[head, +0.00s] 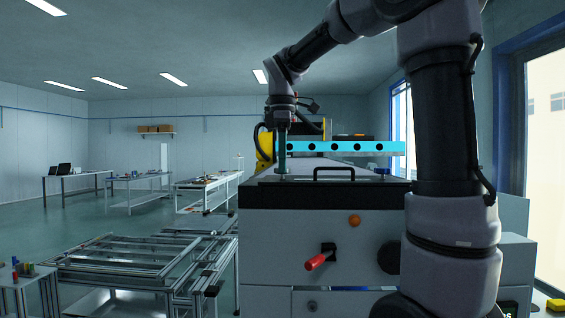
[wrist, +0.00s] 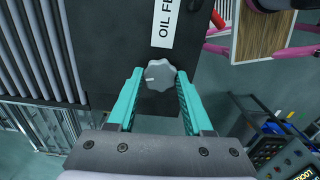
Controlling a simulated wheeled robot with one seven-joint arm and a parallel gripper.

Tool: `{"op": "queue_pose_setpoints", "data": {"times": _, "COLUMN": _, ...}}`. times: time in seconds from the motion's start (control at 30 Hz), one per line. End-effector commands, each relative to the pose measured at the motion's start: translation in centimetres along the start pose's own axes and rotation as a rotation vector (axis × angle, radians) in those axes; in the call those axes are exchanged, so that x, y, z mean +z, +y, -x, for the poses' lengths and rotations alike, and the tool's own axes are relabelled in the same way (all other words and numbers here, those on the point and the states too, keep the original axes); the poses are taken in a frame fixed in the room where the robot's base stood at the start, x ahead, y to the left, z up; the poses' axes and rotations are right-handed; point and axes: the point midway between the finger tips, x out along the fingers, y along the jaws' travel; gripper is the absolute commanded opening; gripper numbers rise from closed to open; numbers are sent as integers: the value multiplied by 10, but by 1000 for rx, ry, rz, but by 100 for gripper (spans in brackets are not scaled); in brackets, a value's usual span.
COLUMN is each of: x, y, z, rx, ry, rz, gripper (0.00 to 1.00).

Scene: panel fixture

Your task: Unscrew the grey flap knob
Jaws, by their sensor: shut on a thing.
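The grey flap knob (wrist: 159,75) is a lobed disc with a small white mark, seen from above in the wrist view. In the head view my gripper (head: 282,170) points straight down at the left part of the cabinet's dark top (head: 310,193). The knob is too small to make out clearly there.
A black handle (head: 334,171) and a blue knob (head: 382,171) stand right of the gripper on the cabinet top. A cyan bar with holes (head: 345,147) runs behind. The cabinet front has a red lever (head: 316,262) and an orange button (head: 354,220).

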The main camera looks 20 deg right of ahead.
Motion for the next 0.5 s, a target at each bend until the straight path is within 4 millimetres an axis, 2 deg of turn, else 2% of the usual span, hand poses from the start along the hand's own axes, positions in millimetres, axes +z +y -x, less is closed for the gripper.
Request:
{"op": "queue_pose_setpoints", "data": {"times": 0.27, "x": 0, "y": 1, "z": 1, "rx": 4, "ry": 1, "rz": 0, "gripper": 0}}
{"op": "queue_pose_setpoints", "data": {"times": 0.3, "x": 0, "y": 1, "z": 1, "rx": 4, "ry": 1, "rz": 0, "gripper": 55}}
{"op": "queue_pose_setpoints", "data": {"times": 0.37, "x": 0, "y": 1, "z": 1, "rx": 4, "ry": 1, "rz": 0, "gripper": 78}}
{"op": "queue_pose_setpoints", "data": {"times": 0.4, "x": 0, "y": 0, "z": 1, "rx": 3, "ry": 1, "rz": 0, "gripper": 81}}
{"op": "queue_pose_setpoints", "data": {"times": 0.5, "x": 0, "y": 0, "z": 1, "rx": 2, "ry": 1, "rz": 0, "gripper": 81}}
